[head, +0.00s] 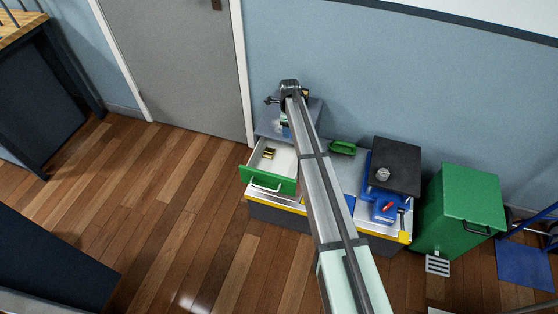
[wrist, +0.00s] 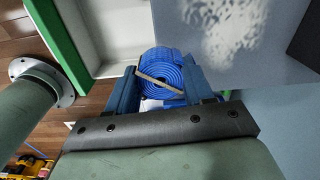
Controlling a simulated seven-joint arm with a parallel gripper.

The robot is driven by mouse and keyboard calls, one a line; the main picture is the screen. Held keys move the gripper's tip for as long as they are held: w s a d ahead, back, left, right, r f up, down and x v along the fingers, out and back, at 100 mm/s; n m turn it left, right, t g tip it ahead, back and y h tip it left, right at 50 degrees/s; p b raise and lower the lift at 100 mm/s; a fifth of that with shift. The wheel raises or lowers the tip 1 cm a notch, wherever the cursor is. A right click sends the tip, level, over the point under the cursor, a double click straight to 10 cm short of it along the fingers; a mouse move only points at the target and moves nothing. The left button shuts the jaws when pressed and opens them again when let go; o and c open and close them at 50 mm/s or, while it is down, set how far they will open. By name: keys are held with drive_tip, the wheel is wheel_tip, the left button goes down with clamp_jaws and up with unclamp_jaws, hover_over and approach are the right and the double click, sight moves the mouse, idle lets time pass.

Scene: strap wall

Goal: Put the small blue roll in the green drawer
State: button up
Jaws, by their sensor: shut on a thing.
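The small blue roll (wrist: 166,70) is a coiled strap with a pale band across it. It sits between the two blue fingers of my gripper (wrist: 160,84), which is shut on it. In the head view my gripper (head: 284,128) is partly hidden by my arm, at the back right of the open drawer. The green drawer (head: 266,182) is pulled out, with a green front and a pale inside. In the wrist view part of the drawer (wrist: 62,45) shows at the upper left, beside the roll.
A small brass-coloured thing (head: 268,153) lies in the drawer. A grey cabinet top (head: 315,108) stands behind it.

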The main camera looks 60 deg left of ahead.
sight(284, 164)
drive_tip(key=n, duration=0.1)
drive_tip(key=s+n, duration=0.1)
drive_tip(key=shift+s+r+n, duration=0.2)
drive_tip(key=shift+r+n, duration=0.05)
drive_tip(key=shift+n, duration=0.15)
drive_tip(key=n, duration=0.2)
drive_tip(key=shift+s+d+r+n, duration=0.1)
drive_tip(key=shift+s+d+n, duration=0.1)
drive_tip(key=shift+s+n, duration=0.15)
drive_tip(key=f+m, duration=0.5)
drive_tip(key=m, duration=0.3)
drive_tip(key=d+f+m, duration=0.1)
drive_tip(key=f+m, duration=0.5)
drive_tip(key=m, duration=0.3)
drive_tip(key=d+f+m, duration=0.1)
drive_tip(key=f+m, duration=0.5)
drive_tip(key=m, duration=0.2)
drive_tip(key=shift+s+d+f+m, duration=0.15)
drive_tip(key=shift+s+f+m, duration=0.1)
drive_tip(key=shift+s, duration=0.15)
idle(0.9)
drive_tip(key=shift+f, duration=0.1)
